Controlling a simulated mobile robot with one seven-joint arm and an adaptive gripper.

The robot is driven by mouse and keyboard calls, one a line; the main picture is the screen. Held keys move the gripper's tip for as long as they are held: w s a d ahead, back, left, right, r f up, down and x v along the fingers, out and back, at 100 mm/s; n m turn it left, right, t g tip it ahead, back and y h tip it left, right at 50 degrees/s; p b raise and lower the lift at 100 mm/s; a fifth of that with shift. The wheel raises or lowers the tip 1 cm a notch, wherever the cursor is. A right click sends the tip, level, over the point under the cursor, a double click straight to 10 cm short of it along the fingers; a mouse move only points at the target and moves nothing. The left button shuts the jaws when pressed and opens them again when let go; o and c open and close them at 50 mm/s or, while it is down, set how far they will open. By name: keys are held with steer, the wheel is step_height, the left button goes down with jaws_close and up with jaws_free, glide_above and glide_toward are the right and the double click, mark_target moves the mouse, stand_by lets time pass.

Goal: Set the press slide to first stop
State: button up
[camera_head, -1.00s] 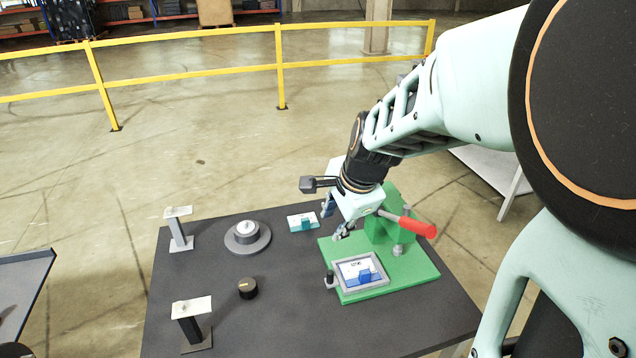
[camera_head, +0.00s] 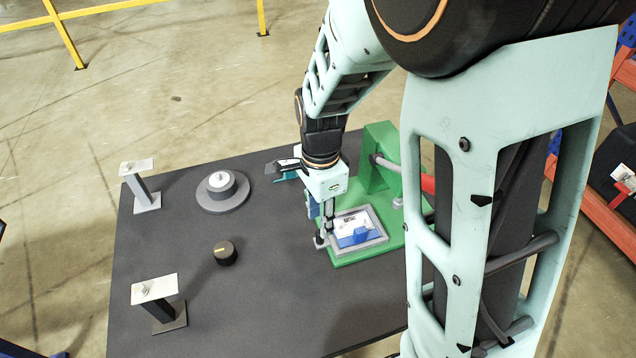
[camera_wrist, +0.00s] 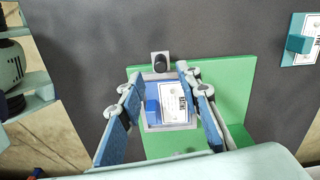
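A green press fixture (camera_head: 381,150) stands on the dark table. Its grey-framed tray (camera_head: 378,238) holds a white labelled plate (camera_head: 350,222) with a blue block (camera_head: 359,236). In the wrist view, a black round knob (camera_wrist: 160,62) on a grey bracket sits beside the tray's far edge. Which part is the press slide I cannot tell for sure. My gripper (camera_wrist: 160,76) points down over the tray's knob end. Its blue-padded fingers are apart, one on each side of the knob and tray, with nothing between them gripped. In the head view the fingers partly hide the knob.
A red lever handle (camera_head: 428,184) is on the fixture's right, partly behind my arm. A teal-handled plate (camera_wrist: 301,42) lies apart on the table. A round grey disc (camera_head: 222,192), a black dial (camera_head: 226,252) and two stands (camera_head: 147,194) (camera_head: 168,312) occupy the left.

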step_height(320, 180, down, 6)
steer(key=shift+f, duration=0.1)
stand_by(0.4)
jaws_close()
